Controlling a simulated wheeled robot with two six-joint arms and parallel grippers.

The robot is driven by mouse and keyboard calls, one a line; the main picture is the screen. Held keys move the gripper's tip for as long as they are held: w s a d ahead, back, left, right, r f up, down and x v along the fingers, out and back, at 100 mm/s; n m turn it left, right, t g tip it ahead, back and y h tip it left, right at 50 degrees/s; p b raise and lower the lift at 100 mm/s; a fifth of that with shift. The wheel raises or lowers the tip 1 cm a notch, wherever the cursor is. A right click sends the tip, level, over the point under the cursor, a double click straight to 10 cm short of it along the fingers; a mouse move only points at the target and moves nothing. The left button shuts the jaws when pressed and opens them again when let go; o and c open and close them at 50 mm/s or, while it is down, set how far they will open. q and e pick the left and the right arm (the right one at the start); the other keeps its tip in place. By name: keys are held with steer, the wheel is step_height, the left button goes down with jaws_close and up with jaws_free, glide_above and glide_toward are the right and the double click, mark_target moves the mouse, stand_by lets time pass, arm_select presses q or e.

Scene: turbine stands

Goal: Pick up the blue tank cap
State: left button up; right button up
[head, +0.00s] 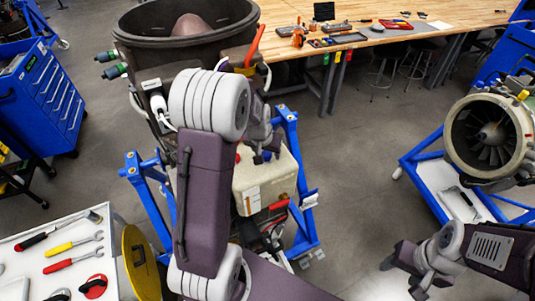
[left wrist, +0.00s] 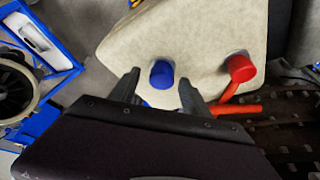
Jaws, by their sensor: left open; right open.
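The blue tank cap (left wrist: 162,74) sits on the cream tank (left wrist: 205,35), beside a red cap (left wrist: 240,68). In the left wrist view, my left gripper (left wrist: 159,80) is open, with one finger on each side of the blue cap. I cannot tell whether the fingers touch it. In the head view, the cream tank (head: 262,187) stands in a blue frame stand, and my left arm partly covers it. My right gripper (head: 419,288) is open and empty, low at the right, far from the tank.
A blue stand (head: 293,135) surrounds the tank, below a large black engine tub (head: 250,22). A white tool table (head: 25,262) is at lower left. A turbine (head: 487,135) on a blue stand is at right. A wooden workbench (head: 285,18) stands behind. The grey floor between is clear.

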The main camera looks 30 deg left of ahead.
arm_select(q)
steer(key=shift+s+r, duration=0.1)
steer(key=shift+s, duration=0.1)
jaws_close()
steer(key=shift+r, duration=0.1)
